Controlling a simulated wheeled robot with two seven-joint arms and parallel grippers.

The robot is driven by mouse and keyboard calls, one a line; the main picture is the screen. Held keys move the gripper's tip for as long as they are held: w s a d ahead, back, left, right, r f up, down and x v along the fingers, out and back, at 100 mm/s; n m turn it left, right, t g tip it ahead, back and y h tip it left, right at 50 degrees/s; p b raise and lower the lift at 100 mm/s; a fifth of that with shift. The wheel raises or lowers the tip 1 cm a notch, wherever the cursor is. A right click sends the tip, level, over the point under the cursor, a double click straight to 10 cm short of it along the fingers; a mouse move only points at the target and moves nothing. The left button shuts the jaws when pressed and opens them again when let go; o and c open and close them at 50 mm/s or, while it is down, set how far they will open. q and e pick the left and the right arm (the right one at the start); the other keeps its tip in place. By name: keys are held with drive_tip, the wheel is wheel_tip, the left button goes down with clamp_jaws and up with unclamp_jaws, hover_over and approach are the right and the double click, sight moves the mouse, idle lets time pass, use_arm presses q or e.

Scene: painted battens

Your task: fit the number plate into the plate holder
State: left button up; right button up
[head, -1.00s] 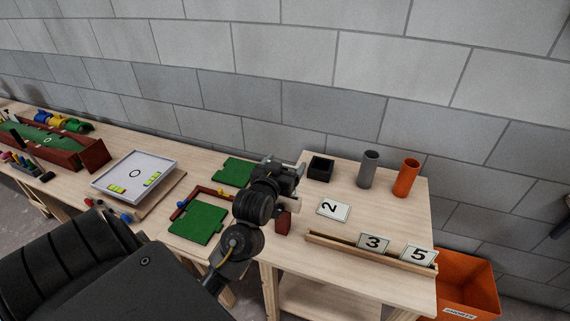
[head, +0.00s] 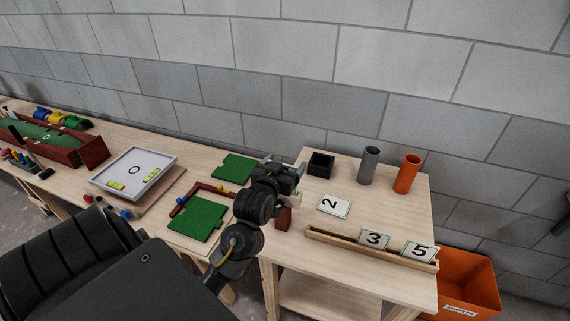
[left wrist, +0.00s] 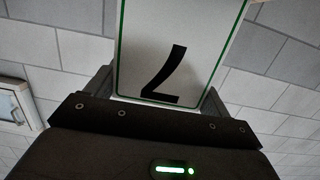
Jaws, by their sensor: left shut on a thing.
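My left gripper (head: 291,171) is over the left end of the right-hand table. In the left wrist view it is shut on a white number plate (left wrist: 214,48) with a green border and a black 7, seen upside down. In the head view I cannot make this plate out clearly behind the gripper. The plate holder (head: 325,241) is a long wooden rail along the front of the table. A 3 plate (head: 373,239) and a 5 plate (head: 419,251) stand in its middle and right part. A 2 plate (head: 335,205) lies flat behind it. My right gripper is not in view.
A black box (head: 321,165), a grey cylinder (head: 369,166) and an orange cylinder (head: 408,174) stand at the table's back. An orange bin (head: 470,284) is at the right. Green boards (head: 197,219) and a white tray (head: 134,173) lie to the left.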

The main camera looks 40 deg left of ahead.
use_arm(q)
drive_tip(key=shift+f+b, duration=1.2)
drive_tip(key=shift+f, duration=0.85)
drive_tip(key=o, duration=0.9)
drive_tip(key=shift+s, duration=0.1)
drive_tip(key=shift+s+d, duration=0.15)
drive_tip(key=shift+s, duration=0.15)
drive_tip(key=v, duration=1)
drive_tip(key=shift+r, duration=0.2)
